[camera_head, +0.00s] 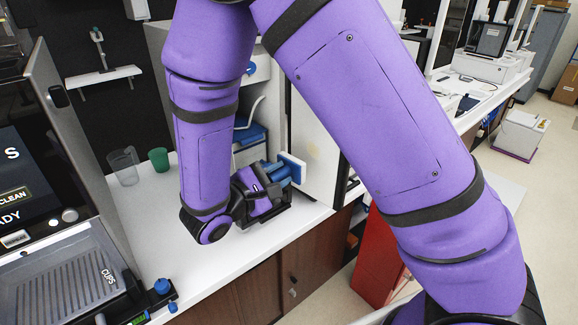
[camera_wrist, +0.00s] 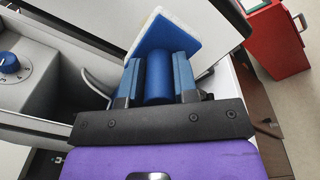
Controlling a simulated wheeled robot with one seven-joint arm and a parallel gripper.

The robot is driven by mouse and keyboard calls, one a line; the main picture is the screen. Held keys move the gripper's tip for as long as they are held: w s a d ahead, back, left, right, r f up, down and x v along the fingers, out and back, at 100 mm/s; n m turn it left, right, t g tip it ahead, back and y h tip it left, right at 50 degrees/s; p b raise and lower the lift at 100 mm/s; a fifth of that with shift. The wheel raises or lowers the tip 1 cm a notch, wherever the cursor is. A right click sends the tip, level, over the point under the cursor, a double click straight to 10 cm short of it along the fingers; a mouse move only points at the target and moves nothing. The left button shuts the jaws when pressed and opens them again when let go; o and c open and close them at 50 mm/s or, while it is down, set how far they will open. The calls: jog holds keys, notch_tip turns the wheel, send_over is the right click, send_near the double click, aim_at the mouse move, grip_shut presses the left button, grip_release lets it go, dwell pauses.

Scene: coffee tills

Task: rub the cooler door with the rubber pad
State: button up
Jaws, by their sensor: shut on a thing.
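My gripper (camera_head: 272,183) is shut on the blue handle (camera_wrist: 158,76) of the rubber pad. The pad (camera_wrist: 166,34) is a square with a blue back and a pale face, tilted in the wrist view; it also shows in the head view (camera_head: 293,167). The cooler door (camera_head: 318,130) stands open as a pale panel just right of the pad, with a faint yellowish smudge (camera_head: 313,152) on it. The pad's pale face is turned towards the door. I cannot tell whether they touch. My arm hides part of the cooler and door.
The open cooler (camera_head: 257,72) holds blue things (camera_head: 250,133). A blue dial (camera_wrist: 9,62) is at the wrist view's left. A clear cup (camera_head: 124,167) and green cup (camera_head: 159,159) stand on the white counter (camera_head: 150,220). A red cabinet (camera_head: 378,258) is on the floor at right.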

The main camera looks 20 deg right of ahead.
jog(key=shift+n, duration=0.3)
jog(key=shift+s+x, duration=0.1)
jog(key=shift+x, duration=1.6)
jog(key=shift+s+x, duration=0.15)
jog(key=shift+x, duration=1.55)
jog(key=shift+x, duration=1.25)
jog(key=shift+w, duration=0.1)
jog(key=shift+w+a, duration=0.45)
jog(key=shift+w, duration=0.4)
jog(key=shift+w, duration=0.1)
jog(key=shift+w+a, duration=0.45)
jog(key=shift+w, duration=0.35)
jog(key=shift+s, duration=0.1)
jog(key=shift+s+d, duration=0.45)
jog(key=shift+s, duration=0.4)
